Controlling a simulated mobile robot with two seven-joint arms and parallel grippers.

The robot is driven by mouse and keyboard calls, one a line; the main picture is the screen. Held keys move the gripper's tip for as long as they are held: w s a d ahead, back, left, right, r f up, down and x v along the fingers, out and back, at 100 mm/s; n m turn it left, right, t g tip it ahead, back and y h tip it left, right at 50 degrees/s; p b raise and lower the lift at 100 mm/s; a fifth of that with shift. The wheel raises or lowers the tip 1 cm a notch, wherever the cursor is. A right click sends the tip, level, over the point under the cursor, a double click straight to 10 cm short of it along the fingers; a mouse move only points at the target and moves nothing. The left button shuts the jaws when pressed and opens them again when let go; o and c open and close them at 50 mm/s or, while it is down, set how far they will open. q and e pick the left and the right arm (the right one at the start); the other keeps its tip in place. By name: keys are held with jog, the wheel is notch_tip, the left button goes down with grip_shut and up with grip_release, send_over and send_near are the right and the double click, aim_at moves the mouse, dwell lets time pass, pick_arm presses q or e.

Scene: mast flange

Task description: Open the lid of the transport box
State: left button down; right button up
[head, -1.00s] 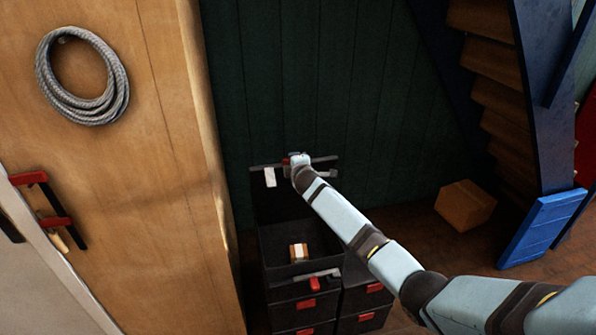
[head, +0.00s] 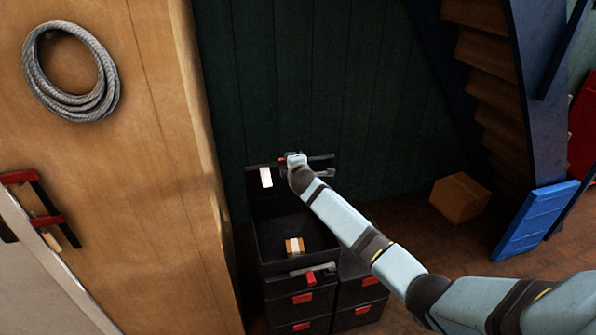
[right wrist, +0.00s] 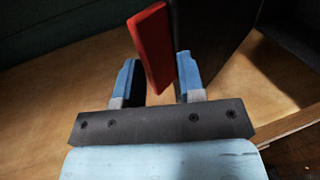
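The black transport box (head: 282,228) stands in the lower middle of the head view on other black boxes. Its lid (head: 262,198) is swung up and back, standing about upright near the dark green wall, with a white label (head: 266,177) near its edge. The box's inside is exposed. My right gripper (head: 287,160) is at the raised lid's top edge. In the right wrist view its two fingers (right wrist: 160,80) are on either side of the lid's red latch (right wrist: 152,48), which appears to fill the gap between them. My left gripper is in neither view.
A small tan package (head: 295,246) with a white band lies inside the box. A wooden cabinet (head: 170,215) stands close on the left. Black boxes with red latches (head: 362,310) stand below and beside. A cardboard box (head: 459,198) and stairs (head: 487,105) are at the right.

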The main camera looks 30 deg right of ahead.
jog(key=v, duration=1.1)
jog(key=shift+s+r+b, duration=0.35)
jog(key=shift+b, duration=0.1)
jog(key=s+a+f+m+g+y, duration=0.1)
jog(key=s+a+f, duration=0.2)
jog(key=s+f, duration=0.15)
jog(key=s+a+f+m+y, duration=0.1)
jog(key=s+a+f, duration=0.15)
jog(key=f, duration=0.25)
jog(key=s+a+f+m+g+y, duration=0.1)
jog(key=s+a+f+m, duration=0.2)
jog(key=s, duration=0.7)
jog(key=s+a+f+m+y, duration=0.2)
jog(key=s+a+f+m, duration=0.1)
jog(key=s, duration=0.7)
jog(key=s+a+f+m+g+y, duration=0.1)
jog(key=s+a+f+m, duration=0.3)
jog(key=s, duration=0.7)
notch_tip(320, 180, down, 3)
jog(key=shift+r+g+y+p, duration=0.25)
jog(key=shift+g+y+p, duration=0.05)
jog(key=shift+y, duration=0.1)
jog(key=shift+a, duration=0.15)
jog(key=shift+c, duration=0.2)
